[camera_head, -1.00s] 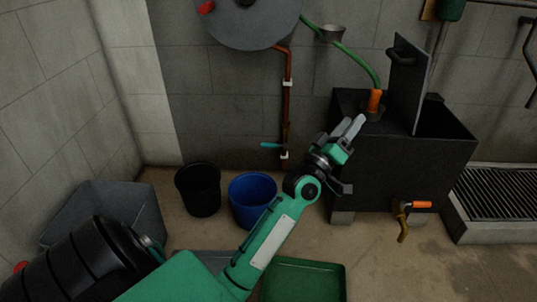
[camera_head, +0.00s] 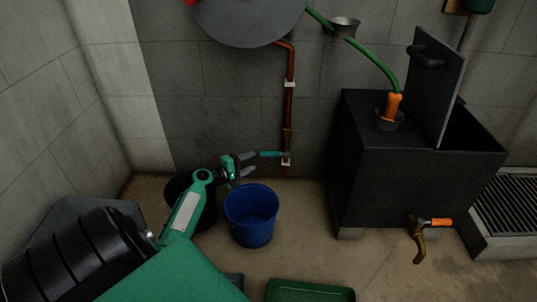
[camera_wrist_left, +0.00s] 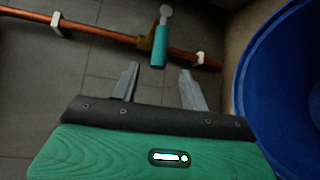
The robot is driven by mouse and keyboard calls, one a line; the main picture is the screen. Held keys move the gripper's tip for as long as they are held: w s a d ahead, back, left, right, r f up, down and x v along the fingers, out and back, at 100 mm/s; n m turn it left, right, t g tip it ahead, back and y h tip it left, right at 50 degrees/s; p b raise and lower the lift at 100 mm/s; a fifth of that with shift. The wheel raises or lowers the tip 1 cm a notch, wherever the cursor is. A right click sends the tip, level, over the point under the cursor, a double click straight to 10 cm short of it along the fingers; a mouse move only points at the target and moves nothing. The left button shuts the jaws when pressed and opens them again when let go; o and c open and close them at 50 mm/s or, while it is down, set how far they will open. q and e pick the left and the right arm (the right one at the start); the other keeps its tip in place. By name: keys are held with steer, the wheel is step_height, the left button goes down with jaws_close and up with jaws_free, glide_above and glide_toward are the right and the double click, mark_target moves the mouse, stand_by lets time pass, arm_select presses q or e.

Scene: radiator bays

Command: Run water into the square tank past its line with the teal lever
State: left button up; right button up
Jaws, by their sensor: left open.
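The teal lever (camera_head: 271,154) sticks out to the left from a valve on the copper pipe, low on the back wall. In the left wrist view the lever (camera_wrist_left: 159,47) shows just ahead of the fingers. My left gripper (camera_head: 251,164) is open and empty, close to the lever's left end and apart from it. It also shows in the left wrist view (camera_wrist_left: 160,82). The black square tank (camera_head: 419,175) stands at the right with its lid plate (camera_head: 437,90) raised. A green hose with an orange nozzle (camera_head: 392,105) enters its top. The water level and line are hidden.
A blue bucket (camera_head: 251,228) stands below my left gripper, with a black bucket (camera_head: 205,216) partly behind the arm. A green tray (camera_head: 310,291) lies on the floor in front. An orange-handled tap (camera_head: 437,222) sits on the tank's front. A floor grate (camera_head: 508,207) is at the right.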

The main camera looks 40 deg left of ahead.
mark_target(265, 155)
arm_select(q)
steer(key=w+b, duration=0.1)
steer(key=w, duration=0.2)
steer(key=w+f+b, duration=0.1)
steer(key=w, duration=0.2)
steer(key=w+d+b, duration=0.1)
steer(key=w, duration=0.3)
steer(key=shift+f+b, duration=0.2)
steer(key=shift+b, duration=0.15)
jaws_close()
